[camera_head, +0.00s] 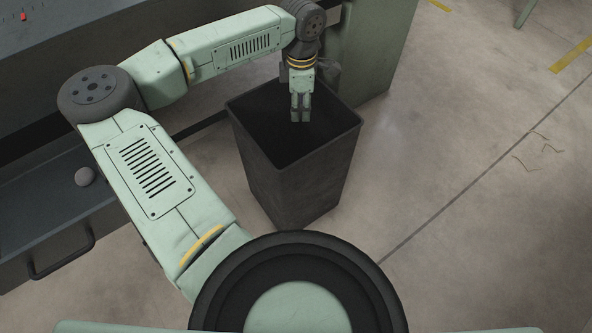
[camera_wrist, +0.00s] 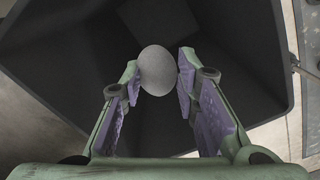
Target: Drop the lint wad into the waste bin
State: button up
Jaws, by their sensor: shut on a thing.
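My gripper (camera_head: 300,116) points down over the open top of the dark waste bin (camera_head: 290,190). In the wrist view my gripper (camera_wrist: 161,78) is shut on the lint wad (camera_wrist: 158,70), a small grey rounded lump between the fingertips. The wad is above the bin, whose dark inner walls (camera_wrist: 65,70) surround it in that view. In the head view the wad cannot be made out between the fingers.
A grey round ball (camera_head: 85,177) lies in an open drawer (camera_head: 35,215) with a handle at the left. A green cabinet side (camera_head: 375,50) stands behind the bin. The concrete floor to the right is mostly clear, with a few thin wire-like bits (camera_head: 540,150).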

jog(key=o, duration=0.8)
notch_tip(320, 180, up, 12)
dwell(0.3)
dwell(0.4)
